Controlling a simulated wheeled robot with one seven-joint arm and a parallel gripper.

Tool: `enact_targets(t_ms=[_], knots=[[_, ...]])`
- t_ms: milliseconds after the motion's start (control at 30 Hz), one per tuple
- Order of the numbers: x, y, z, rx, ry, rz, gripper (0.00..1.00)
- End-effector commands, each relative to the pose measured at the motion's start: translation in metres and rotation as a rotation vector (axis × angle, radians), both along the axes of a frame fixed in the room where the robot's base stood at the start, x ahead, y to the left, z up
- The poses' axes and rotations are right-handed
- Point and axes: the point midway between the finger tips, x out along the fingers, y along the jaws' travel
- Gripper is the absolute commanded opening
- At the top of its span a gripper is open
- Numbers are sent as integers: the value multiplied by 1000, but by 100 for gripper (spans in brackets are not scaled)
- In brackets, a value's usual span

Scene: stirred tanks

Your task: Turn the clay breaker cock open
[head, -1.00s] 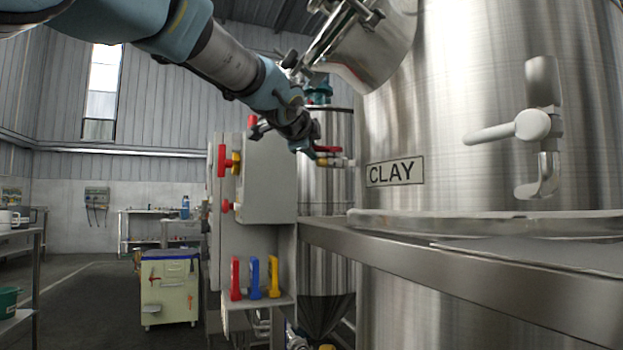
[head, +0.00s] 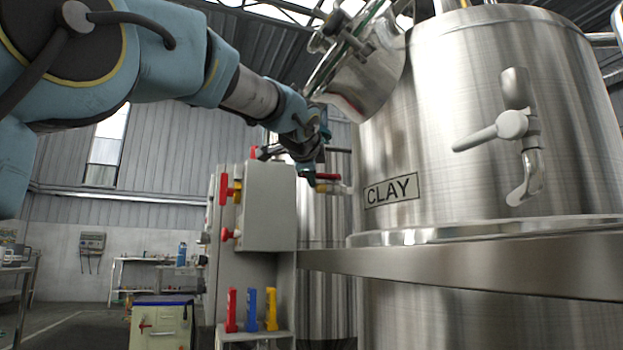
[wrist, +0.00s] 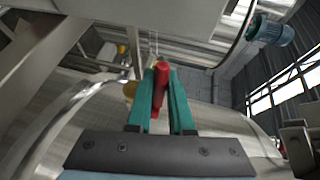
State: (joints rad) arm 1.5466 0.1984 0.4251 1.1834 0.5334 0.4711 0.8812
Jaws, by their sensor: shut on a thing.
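The clay breaker cock is a small valve with a red lever (head: 328,176) and a pale and brass body (head: 334,187). It sticks out from the left side of the steel tank (head: 470,130) labelled CLAY. My gripper (head: 308,172) reaches it from the upper left. In the wrist view the teal fingers of my gripper (wrist: 160,92) are shut on the red lever (wrist: 159,84), which stands lengthwise between them. Brass (wrist: 129,91) shows just left of the fingers. The rest of the valve body is largely hidden there.
A grey control box (head: 268,207) with red and yellow handles stands left of the tank, close below my arm. Red, blue and yellow handles (head: 251,310) stand below it. A steel ledge (head: 450,262) runs along the tank front. A larger pale tap (head: 512,125) is on the tank's right.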

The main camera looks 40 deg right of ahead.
Motion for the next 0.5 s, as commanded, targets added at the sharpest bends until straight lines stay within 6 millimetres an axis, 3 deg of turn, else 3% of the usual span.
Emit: enact_targets(t_ms=[167, 200, 433, 500], knots=[[1, 0, -2, 2, 0, 2, 0], [1, 0, -2, 2, 0, 2, 22], [1, 0, -1, 2, 0, 1, 48], [1, 0, -1, 2, 0, 1, 50]])
